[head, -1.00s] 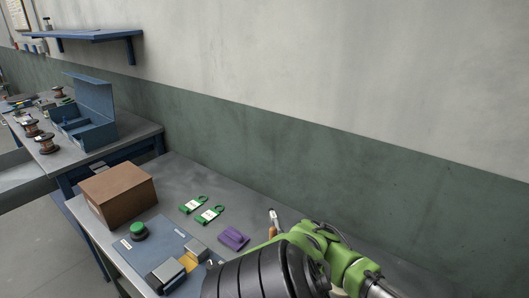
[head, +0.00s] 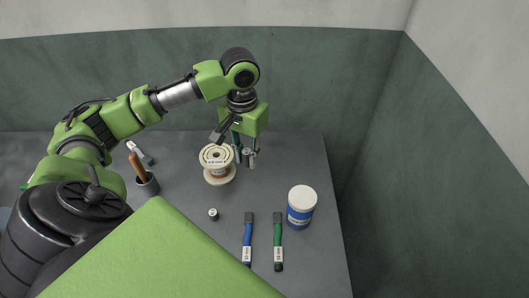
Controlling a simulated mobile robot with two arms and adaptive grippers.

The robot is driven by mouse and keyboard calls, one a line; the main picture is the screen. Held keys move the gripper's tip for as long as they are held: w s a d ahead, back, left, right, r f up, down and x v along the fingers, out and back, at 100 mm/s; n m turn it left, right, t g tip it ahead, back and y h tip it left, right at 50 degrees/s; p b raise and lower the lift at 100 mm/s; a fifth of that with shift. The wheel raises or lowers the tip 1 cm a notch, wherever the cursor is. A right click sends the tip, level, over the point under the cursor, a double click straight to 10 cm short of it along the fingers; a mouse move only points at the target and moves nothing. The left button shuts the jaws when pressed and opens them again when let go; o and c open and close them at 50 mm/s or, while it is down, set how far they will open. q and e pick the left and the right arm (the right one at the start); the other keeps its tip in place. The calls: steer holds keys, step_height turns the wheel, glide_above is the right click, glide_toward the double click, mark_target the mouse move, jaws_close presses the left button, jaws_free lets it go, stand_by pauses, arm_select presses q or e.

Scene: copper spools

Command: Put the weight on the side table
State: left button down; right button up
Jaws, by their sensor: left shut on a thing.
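My left gripper (head: 246,154) reaches down from above at the back of the grey table, just right of a cream spool. It is shut on a small grey metal thing, which looks like the weight (head: 248,152); the fingers partly hide it. It is too small to tell whether it touches the tabletop. My right gripper is not in view. I cannot tell a separate side table in this view.
The cream spool (head: 217,165) stands close beside the gripper. A small dark cylinder (head: 213,214), a blue-handled tool (head: 248,240), a green-handled tool (head: 278,242) and a blue-white jar (head: 301,207) are nearer. Walls close off the back and right.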

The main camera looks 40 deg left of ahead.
arm_select(q)
steer(key=w+d+f, duration=0.3)
steer(key=w, duration=0.5)
glide_above(285, 173)
steer(key=f, duration=0.3)
steer(key=f+p, duration=0.1)
steer(key=f, duration=0.1)
steer(key=shift+s+a+f, duration=0.1)
steer(key=shift+s+f, duration=0.2)
steer(key=shift+w+f, duration=0.25)
steer(key=shift+f, duration=0.1)
steer(key=shift+w+f, duration=0.1)
steer(key=shift+f, duration=1.55)
steer(key=c, duration=1.8)
jaws_free()
steer(key=shift+f, duration=0.15)
steer(key=shift+c, duration=0.2)
step_height(285, 173, up, 12)
steer(key=shift+r, duration=0.2)
